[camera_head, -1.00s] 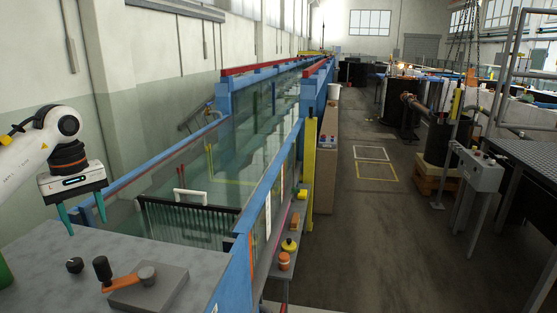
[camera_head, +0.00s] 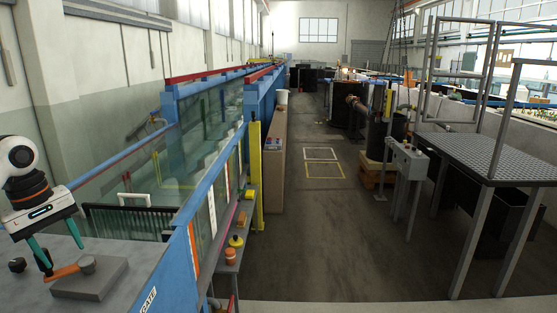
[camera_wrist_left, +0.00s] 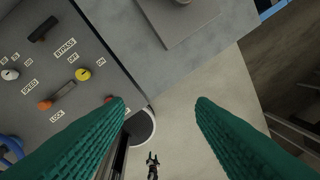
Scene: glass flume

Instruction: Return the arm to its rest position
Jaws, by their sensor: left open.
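My left gripper (camera_head: 63,256) is at the left edge of the head view, its two green fingers apart and pointing down. It appears in front of the orange crank handle (camera_head: 62,271) on a grey block on the bench top; I cannot tell the gap between them. In the left wrist view the fingers (camera_wrist_left: 161,106) are spread with nothing between them. Below them show a pale floor and the edge of a grey control panel (camera_wrist_left: 65,75). My right gripper is in neither view.
The grey bench (camera_head: 100,290) has a black knob (camera_head: 17,265). A glass flume with blue frame (camera_head: 190,215) runs away behind it. An orange jar (camera_head: 231,256) stands on a side shelf. The aisle floor (camera_head: 320,235) is clear. A grated platform (camera_head: 490,150) stands at right.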

